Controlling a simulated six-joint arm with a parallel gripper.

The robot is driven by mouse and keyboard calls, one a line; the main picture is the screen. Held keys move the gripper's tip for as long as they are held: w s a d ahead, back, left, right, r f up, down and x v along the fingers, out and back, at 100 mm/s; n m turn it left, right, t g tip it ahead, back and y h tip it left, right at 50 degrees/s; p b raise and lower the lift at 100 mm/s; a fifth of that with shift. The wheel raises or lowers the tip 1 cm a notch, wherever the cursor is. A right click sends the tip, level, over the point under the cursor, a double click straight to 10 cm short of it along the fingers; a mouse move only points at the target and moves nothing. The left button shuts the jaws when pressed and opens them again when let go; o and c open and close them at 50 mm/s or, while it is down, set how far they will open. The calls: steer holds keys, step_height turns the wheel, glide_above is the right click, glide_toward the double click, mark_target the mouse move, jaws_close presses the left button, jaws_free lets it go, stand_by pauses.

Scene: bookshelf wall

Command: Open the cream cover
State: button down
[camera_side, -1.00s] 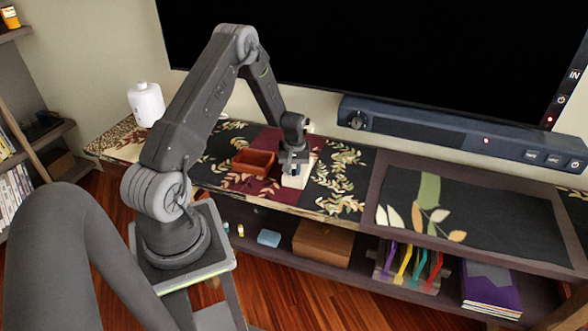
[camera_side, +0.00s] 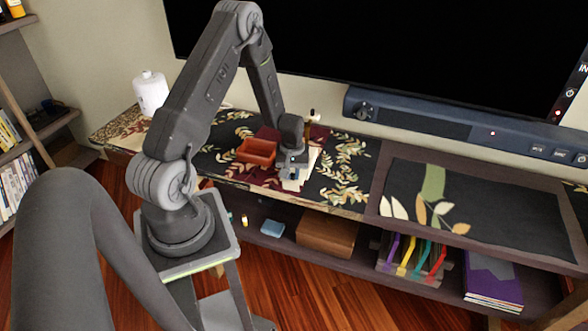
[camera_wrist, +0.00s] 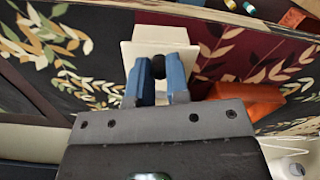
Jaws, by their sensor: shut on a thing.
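The cream cover (camera_wrist: 160,42) is a pale, flat-faced piece at the top middle of the wrist view, with a round dark knob (camera_wrist: 158,67) in front of it. My gripper's blue fingers (camera_wrist: 160,72) are closed around this knob. In the side view my gripper (camera_side: 293,172) is low over the dark red part of the patterned shelf top, and the cream cover (camera_side: 312,157) shows partly behind and beside it. The fingers and wrist hide much of the cover there, so I cannot tell how far it is open.
A red-orange open box (camera_side: 257,151) stands just left of my gripper. A white canister (camera_side: 150,93) stands farther left. A soundbar (camera_side: 440,125) runs under the large screen behind. The dark leaf-patterned mat (camera_side: 480,210) at right is clear.

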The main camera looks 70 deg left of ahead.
mark_target(293, 173)
steer(key=c, duration=1.1)
jaws_free()
step_height(293, 173, up, 14)
steer(key=d+r+m+t, duration=0.1)
steer(key=d+r+m, duration=0.3)
steer(key=d+r, duration=0.5)
steer(key=s+d+r+m+t, duration=0.2)
steer(key=s+d+r+m, duration=0.2)
steer(key=s+d+r, duration=0.2)
steer(key=s+d+r+m+t, duration=0.2)
steer(key=s+d+r+m, duration=0.2)
steer(key=d, duration=0.6)
steer(key=s+r, duration=0.2)
steer(key=s, duration=0.1)
steer(key=shift+m+t, duration=0.3)
steer(key=shift+m, duration=0.1)
